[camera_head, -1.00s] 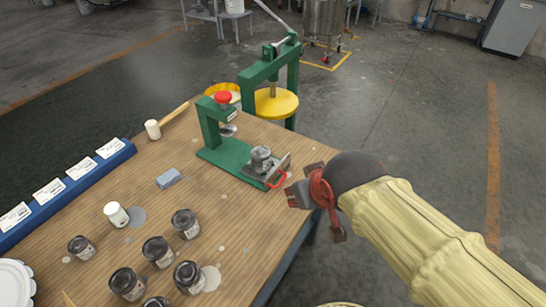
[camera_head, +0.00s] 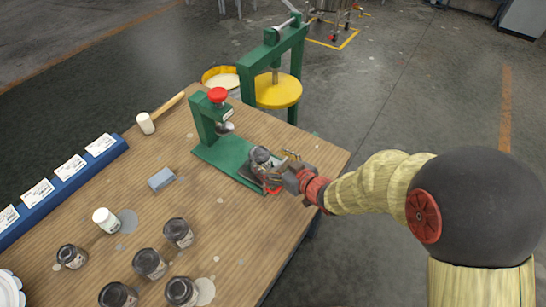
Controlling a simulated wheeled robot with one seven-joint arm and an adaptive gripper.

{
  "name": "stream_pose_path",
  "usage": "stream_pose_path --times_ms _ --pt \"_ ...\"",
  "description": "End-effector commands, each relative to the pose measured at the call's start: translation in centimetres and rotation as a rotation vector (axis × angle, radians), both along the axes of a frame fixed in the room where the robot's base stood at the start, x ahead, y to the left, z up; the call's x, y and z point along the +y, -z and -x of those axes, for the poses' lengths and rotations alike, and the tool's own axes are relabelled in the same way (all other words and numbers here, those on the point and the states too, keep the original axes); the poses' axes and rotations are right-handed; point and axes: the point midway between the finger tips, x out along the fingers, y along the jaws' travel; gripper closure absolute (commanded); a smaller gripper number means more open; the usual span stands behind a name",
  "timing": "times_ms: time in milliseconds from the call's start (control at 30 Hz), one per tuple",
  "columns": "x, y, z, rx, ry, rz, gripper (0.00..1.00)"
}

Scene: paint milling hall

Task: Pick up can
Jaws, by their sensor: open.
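A small dark grey can (camera_head: 261,157) with a pale label stands upright on the base of a green press (camera_head: 211,129) with a red knob, near the table's right edge. My gripper (camera_head: 274,172) is at the can's right side, with its open fingers close to it. I cannot tell whether they touch the can.
Several similar dark cans (camera_head: 149,264) and a white bottle (camera_head: 106,220) stand at the front left of the wooden table (camera_head: 225,235). A larger green press (camera_head: 272,60) stands behind the table.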

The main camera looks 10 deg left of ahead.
Motion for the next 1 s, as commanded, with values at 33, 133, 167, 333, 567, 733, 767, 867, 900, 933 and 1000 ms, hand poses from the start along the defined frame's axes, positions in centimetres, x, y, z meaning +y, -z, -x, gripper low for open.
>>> stream_pose_path --times_ms 33,133,167,333,567,733,767,867,900,933,1000 --pt "0.4 0.3 -0.3 -0.001 -0.001 0.0 0.25" --pt "1.1 0.8 -0.9 0.001 0.0 0.001 0.25" --pt "1.3 0.9 -1.1 0.0 0.0 0.0 0.25" --pt "2.6 2.0 -2.3 -0.001 0.001 0.001 0.25" --pt "4.6 3.0 -4.1 -0.001 0.003 0.001 0.25" --pt "4.9 3.0 -4.4 0.0 0.003 0.002 0.25" --pt "4.9 3.0 -4.4 0.0 0.003 0.002 0.25" --pt "4.9 3.0 -4.4 -0.001 0.004 0.002 0.25" --pt "4.9 3.0 -4.4 -0.001 0.004 0.002 0.27" --pt "4.9 3.0 -4.4 -0.001 0.004 0.002 0.28" --pt "4.9 3.0 -4.4 -0.001 0.004 0.002 0.32"
